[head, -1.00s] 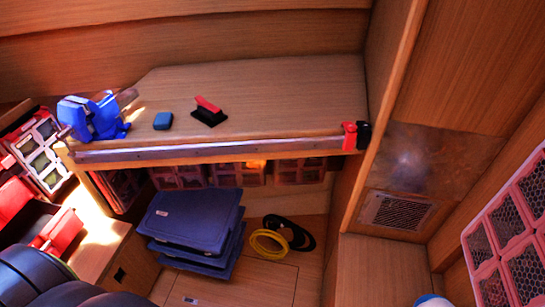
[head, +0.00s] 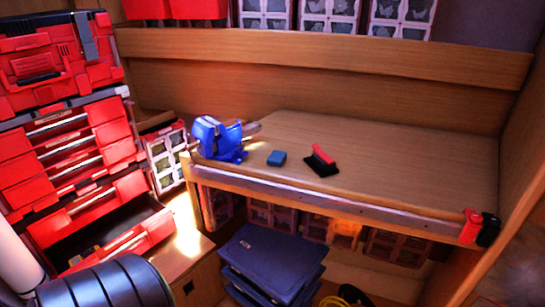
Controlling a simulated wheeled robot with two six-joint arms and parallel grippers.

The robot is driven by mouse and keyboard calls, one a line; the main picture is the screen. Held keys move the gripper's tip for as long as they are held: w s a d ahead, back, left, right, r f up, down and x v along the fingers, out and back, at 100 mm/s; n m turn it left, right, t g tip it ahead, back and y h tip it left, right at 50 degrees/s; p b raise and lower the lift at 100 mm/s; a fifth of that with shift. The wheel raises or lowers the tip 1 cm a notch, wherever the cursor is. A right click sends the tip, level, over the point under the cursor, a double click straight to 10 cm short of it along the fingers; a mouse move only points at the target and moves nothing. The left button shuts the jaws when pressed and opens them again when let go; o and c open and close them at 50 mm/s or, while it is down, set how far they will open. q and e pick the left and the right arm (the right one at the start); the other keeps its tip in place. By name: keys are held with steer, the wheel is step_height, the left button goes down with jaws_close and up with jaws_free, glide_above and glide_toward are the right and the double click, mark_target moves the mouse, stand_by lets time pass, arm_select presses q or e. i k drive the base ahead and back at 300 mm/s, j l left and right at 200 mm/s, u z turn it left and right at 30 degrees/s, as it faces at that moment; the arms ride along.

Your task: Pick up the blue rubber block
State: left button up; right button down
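The blue rubber block (head: 277,158) lies on the wooden bench top (head: 410,165). It sits between a blue vise (head: 218,140) on its left and a red-and-black brush-like tool (head: 321,162) on its right, apart from both. Neither of my grippers shows in the head view. A dark rounded part of my own body is at the bottom left.
A red tool chest (head: 65,150) with an open lower drawer stands at the left. Dark blue stacked cases (head: 270,262) sit below the bench. A metal strip (head: 330,204) runs along the bench's front edge, with a red-and-black clamp-like item (head: 480,228) at its right end. The bench's right half is bare.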

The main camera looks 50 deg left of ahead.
mark_target(277, 158)
steer(key=u, duration=1.45)
